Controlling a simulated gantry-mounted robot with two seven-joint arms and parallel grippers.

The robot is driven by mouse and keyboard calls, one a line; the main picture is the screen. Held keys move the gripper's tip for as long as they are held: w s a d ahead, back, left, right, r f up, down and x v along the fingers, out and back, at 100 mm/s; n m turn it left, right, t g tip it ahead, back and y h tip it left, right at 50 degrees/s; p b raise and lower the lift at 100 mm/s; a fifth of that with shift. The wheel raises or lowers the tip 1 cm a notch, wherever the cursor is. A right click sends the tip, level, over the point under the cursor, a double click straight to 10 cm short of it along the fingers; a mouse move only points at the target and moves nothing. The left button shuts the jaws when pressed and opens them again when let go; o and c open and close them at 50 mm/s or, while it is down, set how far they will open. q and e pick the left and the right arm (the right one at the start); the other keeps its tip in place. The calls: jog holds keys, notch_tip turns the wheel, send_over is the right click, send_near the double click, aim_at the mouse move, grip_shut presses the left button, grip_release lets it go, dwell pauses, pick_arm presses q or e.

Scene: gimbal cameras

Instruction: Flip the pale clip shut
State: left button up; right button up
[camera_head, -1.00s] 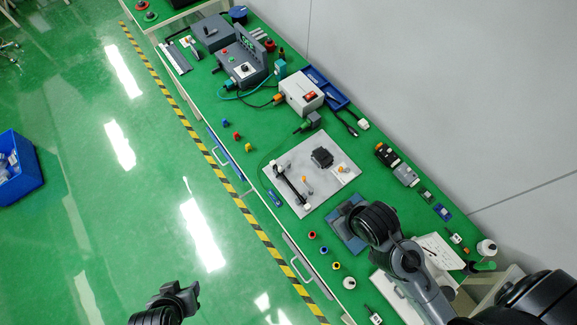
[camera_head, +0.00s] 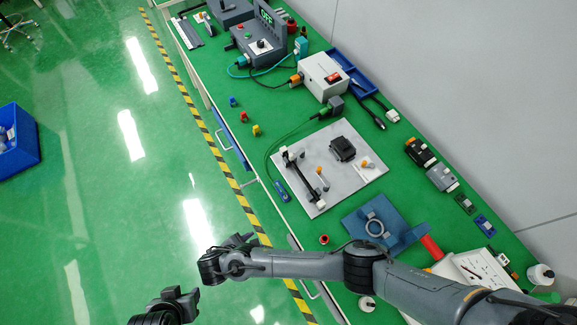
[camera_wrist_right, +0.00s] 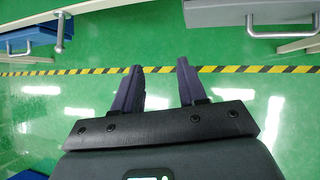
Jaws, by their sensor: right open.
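A light grey plate (camera_head: 310,187) lies on the green bench. A black bar (camera_head: 303,177) runs across its left part, with a small pale piece (camera_head: 322,202) at its near end; this may be the clip, but it is too small to tell its position. A black block (camera_head: 342,148) and small orange-and-pale parts (camera_head: 367,165) are also on the plate. My right gripper (camera_wrist_right: 160,72) is open and empty over the floor, off the bench's front edge. My left gripper (camera_head: 183,294) hangs over the floor at the bottom left, apart from everything; its jaw opening is unclear.
A blue stand with a grey ring (camera_head: 375,228) sits just right of the plate. Drawer handles (camera_head: 237,183) stick out along the bench front. A red cap (camera_head: 324,239) lies near my right forearm.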

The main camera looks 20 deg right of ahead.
jog(key=w+d+f+n+t+h+b, duration=0.2)
jog(key=w+d+f+t+h+b, duration=0.15)
jog(key=w+d, duration=0.5)
jog(key=n+t+h+b, duration=0.1)
jog(key=t+h+b, duration=0.1)
jog(key=h+b, duration=0.25)
send_near(290, 158)
jog(key=shift+w+a+f+h, duration=0.1)
jog(key=shift+w+f+h, duration=0.1)
jog(key=shift+f+h, duration=0.25)
jog(key=shift+w+d+r, duration=0.25)
jog(key=shift+w+d, duration=0.1)
jog(key=shift+d, duration=0.2)
pick_arm(q)
notch_tip(290, 158, down, 10)
jog(key=shift+w+d, duration=0.2)
jog(key=shift+d, duration=0.05)
pick_arm(e)
jog(key=x, duration=0.9)
jog(key=shift+w+d, duration=0.1)
jog(key=shift+d, duration=0.2)
pick_arm(q)
jog(key=shift+r, duration=0.1)
